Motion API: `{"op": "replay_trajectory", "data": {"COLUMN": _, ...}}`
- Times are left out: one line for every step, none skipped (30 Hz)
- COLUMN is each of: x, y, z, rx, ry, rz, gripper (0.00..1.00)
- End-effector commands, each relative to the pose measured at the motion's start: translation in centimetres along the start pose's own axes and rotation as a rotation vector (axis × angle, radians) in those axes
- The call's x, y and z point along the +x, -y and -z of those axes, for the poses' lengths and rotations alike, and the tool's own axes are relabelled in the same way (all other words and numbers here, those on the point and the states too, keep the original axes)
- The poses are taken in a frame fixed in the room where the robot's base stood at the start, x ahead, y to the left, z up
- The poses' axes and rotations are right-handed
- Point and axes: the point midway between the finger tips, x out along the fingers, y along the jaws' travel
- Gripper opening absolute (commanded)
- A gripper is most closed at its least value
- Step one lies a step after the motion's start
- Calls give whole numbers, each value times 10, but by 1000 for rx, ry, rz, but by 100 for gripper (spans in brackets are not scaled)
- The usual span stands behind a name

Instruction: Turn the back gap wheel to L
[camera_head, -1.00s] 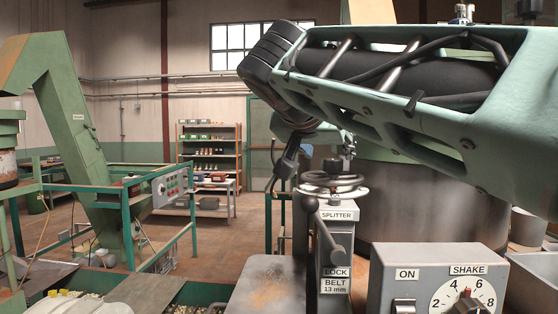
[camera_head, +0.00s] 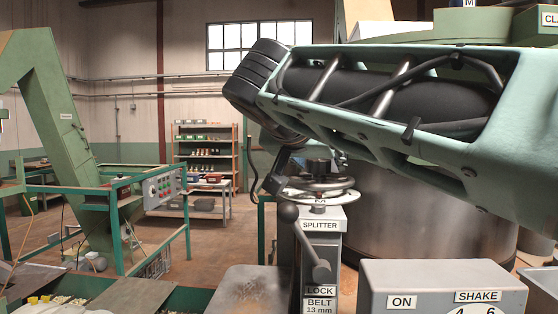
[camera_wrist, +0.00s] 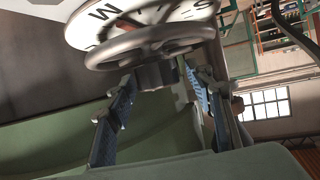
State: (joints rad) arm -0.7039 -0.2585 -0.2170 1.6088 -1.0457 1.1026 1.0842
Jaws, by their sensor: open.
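The gap wheel is a grey handwheel (camera_head: 318,183) over a pale round dial (camera_head: 345,195), on top of the post marked SPLITTER (camera_head: 320,225). In the wrist view the wheel (camera_wrist: 150,45) fills the top, with W and S on the dial (camera_wrist: 85,30) and a red mark near the hub. My gripper (camera_wrist: 158,82) is open, its two blue-padded fingers on either side of the dark hub (camera_wrist: 155,75). Contact cannot be told. In the head view my arm largely hides the gripper.
A lever with a ball knob (camera_head: 288,213) hangs on the post above the LOCK label. A grey control box (camera_head: 440,275) marked ON and SHAKE stands at front right. A large metal drum (camera_head: 420,220) is close behind my arm.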

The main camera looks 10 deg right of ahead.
Motion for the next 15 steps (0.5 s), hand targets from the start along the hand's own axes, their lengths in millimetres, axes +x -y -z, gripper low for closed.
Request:
{"op": "replay_trajectory", "data": {"x": 0, "y": 0, "z": 0, "rx": 0, "ry": 0, "rz": 0, "gripper": 48}}
{"op": "replay_trajectory", "data": {"x": 0, "y": 0, "z": 0, "rx": 0, "ry": 0, "rz": 0, "gripper": 48}}
{"op": "replay_trajectory", "data": {"x": 0, "y": 0, "z": 0, "rx": 0, "ry": 0, "rz": 0, "gripper": 48}}
{"op": "replay_trajectory", "data": {"x": 0, "y": 0, "z": 0, "rx": 0, "ry": 0, "rz": 0, "gripper": 48}}
{"op": "replay_trajectory", "data": {"x": 0, "y": 0, "z": 0, "rx": 0, "ry": 0, "rz": 0, "gripper": 48}}
{"op": "replay_trajectory", "data": {"x": 0, "y": 0, "z": 0, "rx": 0, "ry": 0, "rz": 0, "gripper": 48}}
{"op": "replay_trajectory", "data": {"x": 0, "y": 0, "z": 0, "rx": 0, "ry": 0, "rz": 0, "gripper": 48}}
{"op": "replay_trajectory", "data": {"x": 0, "y": 0, "z": 0, "rx": 0, "ry": 0, "rz": 0, "gripper": 48}}
{"op": "replay_trajectory", "data": {"x": 0, "y": 0, "z": 0, "rx": 0, "ry": 0, "rz": 0, "gripper": 45}}
{"op": "replay_trajectory", "data": {"x": 0, "y": 0, "z": 0, "rx": 0, "ry": 0, "rz": 0, "gripper": 42}}
{"op": "replay_trajectory", "data": {"x": 0, "y": 0, "z": 0, "rx": 0, "ry": 0, "rz": 0, "gripper": 38}}
{"op": "replay_trajectory", "data": {"x": 0, "y": 0, "z": 0, "rx": 0, "ry": 0, "rz": 0, "gripper": 34}}
{"op": "replay_trajectory", "data": {"x": 0, "y": 0, "z": 0, "rx": 0, "ry": 0, "rz": 0, "gripper": 30}}
{"op": "replay_trajectory", "data": {"x": 0, "y": 0, "z": 0, "rx": 0, "ry": 0, "rz": 0, "gripper": 27}}
{"op": "replay_trajectory", "data": {"x": 0, "y": 0, "z": 0, "rx": 0, "ry": 0, "rz": 0, "gripper": 23}}
